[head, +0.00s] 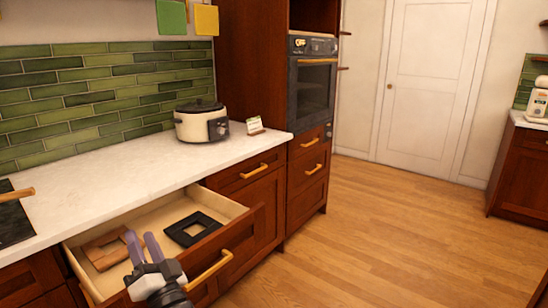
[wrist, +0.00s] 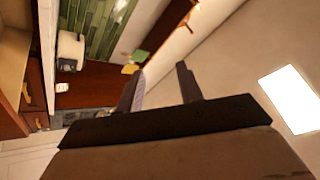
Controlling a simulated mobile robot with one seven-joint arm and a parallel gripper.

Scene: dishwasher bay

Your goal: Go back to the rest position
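My gripper (head: 141,238) is in the lower left of the head view, over the open drawer (head: 240,222), with its fingers pointing up. In the wrist view my gripper (wrist: 161,71) has its two fingers apart with nothing between them, so it is open and empty. The drawer holds a black square frame (head: 176,238) on the right and brown wooden pieces (head: 107,257) on the left. My gripper partly covers the left part of the drawer. I cannot tell its exact height above the drawer.
A white counter (head: 120,187) runs behind the drawer, with a slow cooker (head: 190,126) and a small card (head: 254,125) on it. A tall cabinet with a built-in oven (head: 312,87) stands right of the counter. The wooden floor (head: 400,235) at right is clear up to a white door (head: 428,80).

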